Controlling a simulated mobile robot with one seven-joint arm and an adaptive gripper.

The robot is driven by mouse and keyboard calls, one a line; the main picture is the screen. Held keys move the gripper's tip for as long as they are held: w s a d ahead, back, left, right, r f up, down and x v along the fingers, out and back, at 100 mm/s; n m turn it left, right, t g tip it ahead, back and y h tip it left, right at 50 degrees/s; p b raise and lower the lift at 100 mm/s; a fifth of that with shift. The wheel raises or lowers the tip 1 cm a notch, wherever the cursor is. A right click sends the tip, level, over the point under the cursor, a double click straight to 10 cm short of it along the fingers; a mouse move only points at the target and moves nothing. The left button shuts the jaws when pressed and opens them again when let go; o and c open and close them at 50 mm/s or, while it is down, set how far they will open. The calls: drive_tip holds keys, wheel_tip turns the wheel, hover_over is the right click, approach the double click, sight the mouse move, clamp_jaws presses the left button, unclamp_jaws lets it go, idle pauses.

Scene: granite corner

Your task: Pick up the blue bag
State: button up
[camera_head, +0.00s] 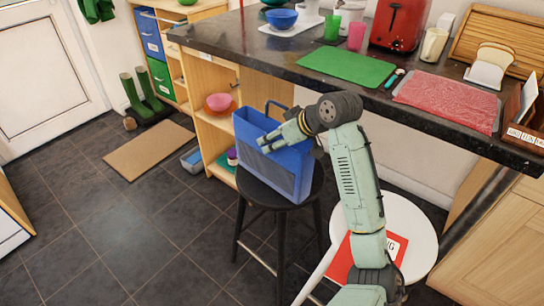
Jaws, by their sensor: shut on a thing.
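The blue bag (289,177) stands upright on the round seat of a black stool (257,197), in the middle of the view. Its handle rises above its top edge. My gripper (264,143) reaches in from the right and is shut on the bag at its upper part. The bag looks to be still on or very close to the seat. The gripper's wrist hides part of the bag's top right, and the exact contact of the fingers is hard to make out.
A dark granite counter (300,80) runs behind, with a green board (346,66), a red toaster (400,22) and a red mat (447,100) on it. A white round seat (412,225) with a red item (347,262) stands at the right. Floor (90,230) is clear at left.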

clamp_jaws()
drive_tip(key=shift+r, duration=0.1)
